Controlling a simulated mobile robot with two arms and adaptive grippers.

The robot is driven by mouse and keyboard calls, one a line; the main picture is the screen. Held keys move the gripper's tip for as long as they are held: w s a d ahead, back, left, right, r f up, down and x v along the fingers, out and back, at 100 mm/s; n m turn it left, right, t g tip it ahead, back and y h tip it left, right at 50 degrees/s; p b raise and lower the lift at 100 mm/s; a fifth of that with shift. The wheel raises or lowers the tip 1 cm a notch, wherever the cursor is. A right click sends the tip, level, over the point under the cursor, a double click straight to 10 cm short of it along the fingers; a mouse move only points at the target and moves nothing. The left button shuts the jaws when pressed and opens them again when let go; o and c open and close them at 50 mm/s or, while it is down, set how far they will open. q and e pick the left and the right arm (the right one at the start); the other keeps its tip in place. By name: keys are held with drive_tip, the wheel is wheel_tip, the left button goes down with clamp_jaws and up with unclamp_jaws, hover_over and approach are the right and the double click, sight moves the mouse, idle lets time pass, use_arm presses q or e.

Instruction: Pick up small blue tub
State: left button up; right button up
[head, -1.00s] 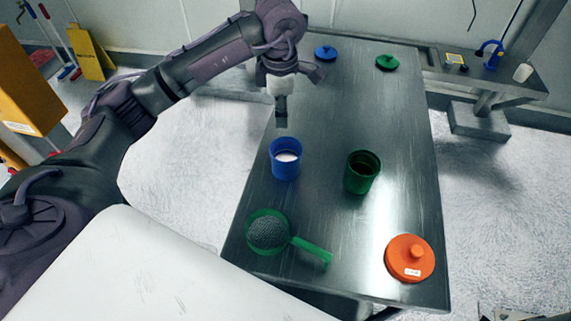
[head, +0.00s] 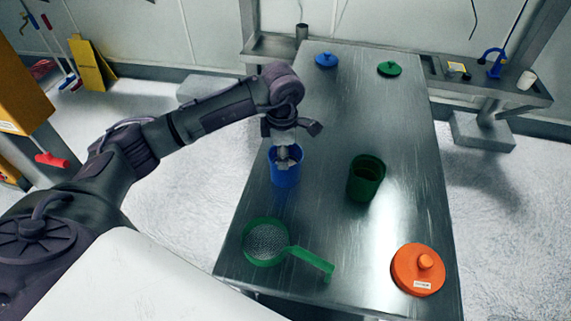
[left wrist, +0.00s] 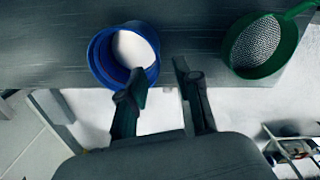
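The small blue tub (head: 285,178) stands upright on the left side of the metal table, with white powder inside. In the left wrist view the tub (left wrist: 97,62) is seen from above, its powder showing. My left gripper (head: 287,160) points down over the tub's mouth. In the left wrist view the left gripper (left wrist: 160,73) is open, one finger overlapping the tub's near rim and the other to the right, outside the tub. I cannot tell whether a finger touches the wall. My right gripper is not in view.
A green tub (head: 366,178) stands right of the blue one. A green sieve (head: 265,242) and an orange lid (head: 418,270) lie nearer. Blue (head: 326,60) and green (head: 388,69) lids lie at the far end. The table's left edge is close to the blue tub.

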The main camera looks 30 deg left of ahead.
use_arm(q)
drive_tip(key=f, duration=0.1)
drive_tip(key=p, duration=0.3)
hover_over(286, 183)
wheel_tip(286, 183, down, 4)
drive_tip(key=shift+d+f, duration=0.1)
drive_tip(key=shift+f, duration=0.75)
clamp_jaws()
drive_tip(key=shift+r, duration=0.1)
